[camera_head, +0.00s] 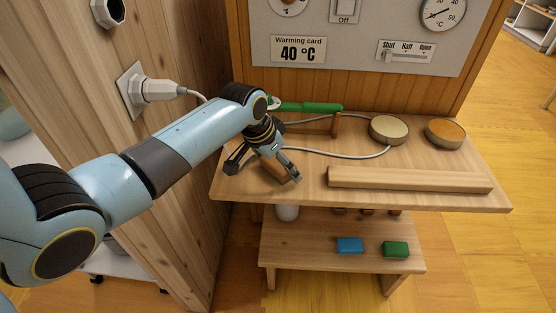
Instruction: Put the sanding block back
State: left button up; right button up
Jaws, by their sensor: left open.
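My left gripper (264,171) is open, low over the left part of the wooden table (462,176), with its fingers spread and pointing down. The arm and fingers hide part of the tabletop below, and I cannot tell whether anything lies between the fingers. No thing here is clearly marked as the sanding block. A small blue block (350,245) and a small green block (396,249) lie apart on the low wooden bench (310,255) under the table front. My right gripper is out of view.
A long wooden bar (410,180) lies along the table front. Behind it are a pale round plate (389,130) with a cable and an orange-topped disc (445,134). A green-handled tool (315,107) rests at the back. A plug (155,91) sits in the left wall.

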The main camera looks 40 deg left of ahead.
pick_arm(q)
jog(key=p+v, duration=0.2)
jog(key=v, duration=1)
jog(key=shift+r+p, duration=0.15)
jog(key=shift+p, duration=0.15)
